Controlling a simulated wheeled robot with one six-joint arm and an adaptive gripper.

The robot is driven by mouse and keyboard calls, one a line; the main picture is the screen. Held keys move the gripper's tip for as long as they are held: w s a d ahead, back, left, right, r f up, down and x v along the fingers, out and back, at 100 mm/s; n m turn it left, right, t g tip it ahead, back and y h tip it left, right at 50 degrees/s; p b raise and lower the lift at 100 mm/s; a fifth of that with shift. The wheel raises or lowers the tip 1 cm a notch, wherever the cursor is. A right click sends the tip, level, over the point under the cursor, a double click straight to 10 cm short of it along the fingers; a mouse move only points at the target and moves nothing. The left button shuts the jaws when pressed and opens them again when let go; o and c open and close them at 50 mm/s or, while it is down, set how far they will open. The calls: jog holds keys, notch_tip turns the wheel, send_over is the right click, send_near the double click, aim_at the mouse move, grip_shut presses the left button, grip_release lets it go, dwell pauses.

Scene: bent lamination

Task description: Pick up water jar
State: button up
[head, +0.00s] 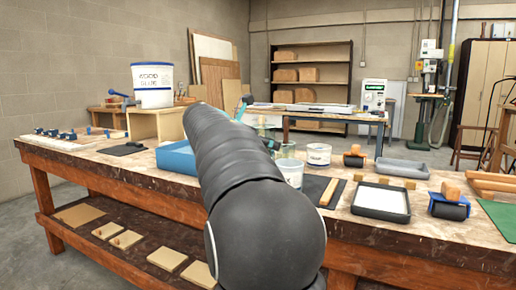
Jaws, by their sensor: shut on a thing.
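My gripper (257,124) shows only in part past the end of my dark arm, above the workbench. It is shut on a clear, faintly greenish jar (266,127), which looks like the water jar. My arm hides the jar's left side and most of the fingers. I cannot tell the jar's exact height above the bench. Another clear glass vessel (287,151) shows just to the right, partly behind a white tub.
The workbench (440,235) holds a blue tray (176,158), a white tub (290,173), another tub (319,154), a grey tray (381,201) and rollers (449,205). A glue bucket (152,85) stands on a wooden stand (156,123) at left.

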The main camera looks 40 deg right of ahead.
jog(key=shift+s+a+r, duration=0.1)
jog(key=shift+s+r, duration=0.4)
jog(key=shift+s, duration=0.35)
jog(key=shift+s+d+r, duration=0.1)
jog(key=shift+s+r, duration=0.45)
jog(key=shift+s, duration=0.25)
jog(key=shift+s+a+r, duration=0.1)
jog(key=shift+s+r, duration=0.4)
jog(key=shift+s, duration=0.35)
